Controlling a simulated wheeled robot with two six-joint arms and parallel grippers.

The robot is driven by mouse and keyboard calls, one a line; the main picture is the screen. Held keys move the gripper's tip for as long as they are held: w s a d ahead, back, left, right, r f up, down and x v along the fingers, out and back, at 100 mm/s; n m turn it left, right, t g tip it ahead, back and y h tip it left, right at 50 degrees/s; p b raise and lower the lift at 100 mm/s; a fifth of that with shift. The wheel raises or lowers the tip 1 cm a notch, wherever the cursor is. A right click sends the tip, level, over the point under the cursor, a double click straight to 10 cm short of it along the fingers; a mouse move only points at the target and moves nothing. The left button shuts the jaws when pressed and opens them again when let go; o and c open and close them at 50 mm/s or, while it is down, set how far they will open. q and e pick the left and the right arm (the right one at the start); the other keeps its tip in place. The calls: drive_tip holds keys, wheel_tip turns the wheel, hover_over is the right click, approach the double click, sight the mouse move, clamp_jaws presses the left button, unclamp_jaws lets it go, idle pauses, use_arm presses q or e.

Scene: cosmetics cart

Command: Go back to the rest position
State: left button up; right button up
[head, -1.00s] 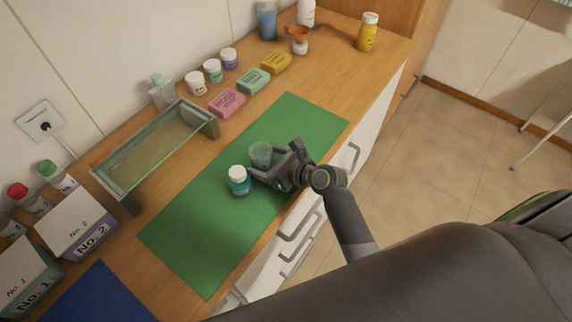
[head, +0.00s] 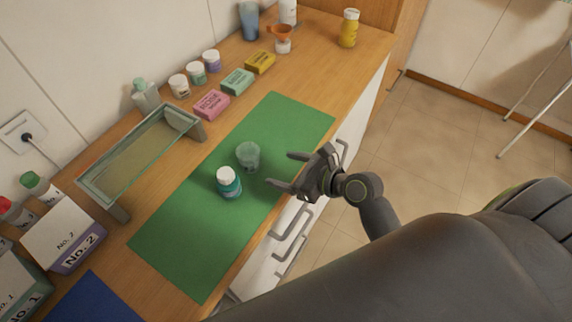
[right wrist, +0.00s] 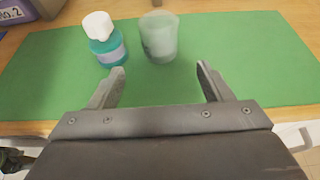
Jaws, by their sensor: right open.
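My right gripper (head: 284,170) is open and empty at the front edge of the green mat (head: 190,232). In the right wrist view its two fingers (right wrist: 160,88) are spread apart with nothing between them. A teal bottle with a white cap (head: 229,183) stands upright on the mat, to the left of the gripper. A translucent cup (head: 248,156) stands beside the bottle, apart from the fingers. In the right wrist view the bottle (right wrist: 105,42) and the cup (right wrist: 158,38) are both beyond the fingertips. My left gripper is not in view.
A glass shelf stand (head: 140,160) is behind the mat. Pink (head: 211,104), green (head: 237,82) and yellow (head: 260,62) boxes line the back. White boxes marked No. 2 (head: 62,235) and No. 1 are at the left, near a blue mat (head: 92,300).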

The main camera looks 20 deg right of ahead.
drive_tip(key=shift+s+d+f+n, duration=0.1)
drive_tip(key=shift+s+f+n, duration=0.2)
drive_tip(key=shift+n, duration=0.4)
drive_tip(key=s+d+f+n+g+h, duration=0.2)
drive_tip(key=s+d+n+g+h, duration=0.3)
drive_tip(key=s+n, duration=0.65)
drive_tip(key=s+d+f+n+g+h, duration=0.2)
drive_tip(key=s+d+n+h, duration=0.4)
drive_tip(key=n, duration=0.9)
drive_tip(key=s+d+f+g+y+b, duration=0.1)
drive_tip(key=s+f, duration=0.1)
drive_tip(key=f, duration=1.2)
drive_tip(key=s+d+f+g+y+b, duration=0.1)
drive_tip(key=d+f, duration=0.1)
drive_tip(key=f, duration=1.1)
drive_tip(key=s+a+f+g+b, duration=0.1)
drive_tip(key=s+f, duration=1.3)
drive_tip(key=f, duration=0.2)
drive_tip(key=shift+s+a+f+n+y, duration=0.25)
drive_tip(key=shift+s+a+n+y, duration=0.05)
drive_tip(key=shift+s+a+n, duration=0.1)
